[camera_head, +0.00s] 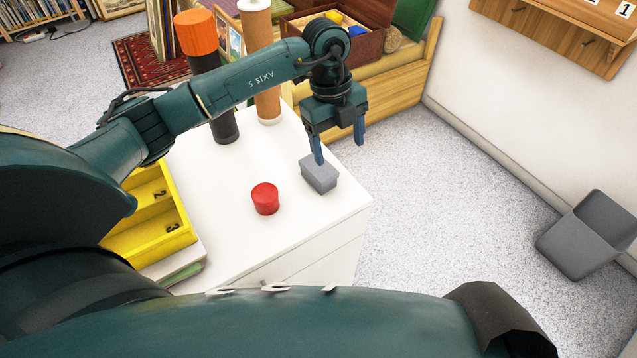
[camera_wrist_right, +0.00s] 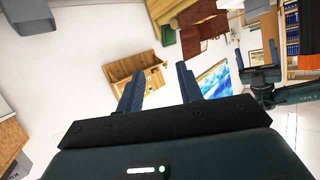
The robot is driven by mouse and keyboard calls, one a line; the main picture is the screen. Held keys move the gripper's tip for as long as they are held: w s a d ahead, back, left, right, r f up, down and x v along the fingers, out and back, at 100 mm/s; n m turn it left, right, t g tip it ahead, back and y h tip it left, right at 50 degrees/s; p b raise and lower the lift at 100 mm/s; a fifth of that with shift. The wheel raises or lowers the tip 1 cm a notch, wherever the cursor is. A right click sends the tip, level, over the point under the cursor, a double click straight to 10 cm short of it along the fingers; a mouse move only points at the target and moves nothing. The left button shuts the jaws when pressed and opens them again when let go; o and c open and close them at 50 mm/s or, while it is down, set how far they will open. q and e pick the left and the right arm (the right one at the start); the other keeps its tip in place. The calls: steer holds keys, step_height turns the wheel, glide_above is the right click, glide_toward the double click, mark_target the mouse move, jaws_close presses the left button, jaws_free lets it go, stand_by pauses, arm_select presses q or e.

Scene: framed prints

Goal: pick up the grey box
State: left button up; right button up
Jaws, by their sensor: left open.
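The grey box (camera_head: 320,174) is a small block on the white cabinet top (camera_head: 230,180), near its right edge. My left gripper (camera_head: 340,154) is above it in the head view, pointing down with its two blue fingers apart. One finger overlaps the far edge of the box in the picture; I cannot tell whether it touches. The other finger is to the right, past the cabinet edge in the picture. My right gripper (camera_wrist_right: 160,88) shows in the right wrist view, with its fingers spread wide and nothing between them.
A red cylinder (camera_head: 265,198) stands left of the box. A yellow numbered tray (camera_head: 150,225) lies at the left. A dark cylinder with an orange top (camera_head: 197,32) and a brown one with a white top (camera_head: 267,95) stand at the back. A grey bin (camera_head: 590,235) is at the right.

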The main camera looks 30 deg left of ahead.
mark_target(318, 169)
arm_select(q)
steer(key=a+f, duration=0.1)
steer(key=f, duration=0.1)
steer(key=w+a+f+n+y, duration=0.1)
steer(key=f, duration=0.1)
steer(key=a+f+y+b, duration=0.1)
steer(key=a+f, duration=0.1)
steer(key=shift+w+a, duration=0.1)
steer(key=shift+w, duration=0.05)
steer(key=shift+a+f+b, duration=0.15)
steer(key=shift+f, duration=1.35)
steer(key=shift+a+f+b, duration=0.15)
steer(key=shift+f, duration=1.35)
steer(key=shift+r, duration=0.1)
steer(key=c, duration=1.1)
